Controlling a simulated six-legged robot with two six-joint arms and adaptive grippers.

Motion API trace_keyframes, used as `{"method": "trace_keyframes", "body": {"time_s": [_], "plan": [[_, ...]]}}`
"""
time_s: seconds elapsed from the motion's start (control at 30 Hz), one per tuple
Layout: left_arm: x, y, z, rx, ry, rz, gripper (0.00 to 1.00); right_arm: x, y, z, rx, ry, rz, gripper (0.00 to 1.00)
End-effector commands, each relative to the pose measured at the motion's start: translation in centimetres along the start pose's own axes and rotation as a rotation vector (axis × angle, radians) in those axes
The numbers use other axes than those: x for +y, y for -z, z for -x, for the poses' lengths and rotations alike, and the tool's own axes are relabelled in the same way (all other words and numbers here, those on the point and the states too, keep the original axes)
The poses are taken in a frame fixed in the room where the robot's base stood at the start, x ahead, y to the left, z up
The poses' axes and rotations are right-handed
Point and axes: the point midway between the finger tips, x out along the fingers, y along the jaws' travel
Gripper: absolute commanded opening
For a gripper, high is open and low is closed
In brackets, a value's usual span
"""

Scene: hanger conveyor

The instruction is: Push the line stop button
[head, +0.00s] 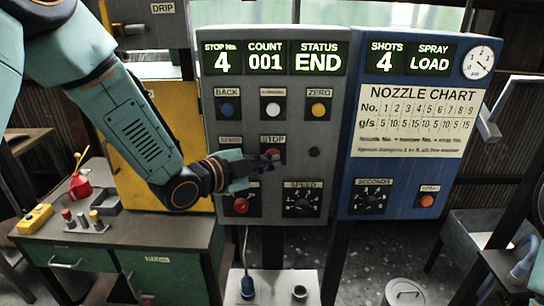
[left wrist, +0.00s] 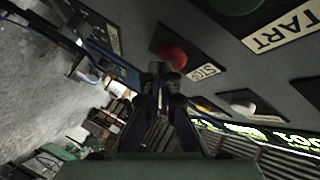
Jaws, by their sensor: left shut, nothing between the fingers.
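The stop button is a red button (left wrist: 172,55) on the grey control panel, with a STOP label beside it in the left wrist view. In the head view the red button (head: 272,153) shows under its STOP label, partly covered by my left gripper (head: 274,161). In the left wrist view the shut, empty fingertips of my left gripper (left wrist: 160,72) overlap the button's lower edge. I cannot tell whether they touch it. My right gripper is in neither view.
A green button (left wrist: 235,4) sits near the START label. A blue nozzle panel (head: 400,180) stands to the right.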

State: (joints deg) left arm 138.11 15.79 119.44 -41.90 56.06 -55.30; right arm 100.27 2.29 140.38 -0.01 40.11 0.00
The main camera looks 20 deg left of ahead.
Motion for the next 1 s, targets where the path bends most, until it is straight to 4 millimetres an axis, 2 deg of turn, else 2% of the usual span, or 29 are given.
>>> {"method": "trace_keyframes", "body": {"time_s": [0.53,1.0], "plan": [[-0.01,0.0,-0.02,0.0,0.0,0.0,0.0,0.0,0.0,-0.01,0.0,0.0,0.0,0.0],[-0.47,-0.41,-0.83,0.0,0.001,0.0,0.0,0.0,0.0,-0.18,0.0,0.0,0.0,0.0]]}}
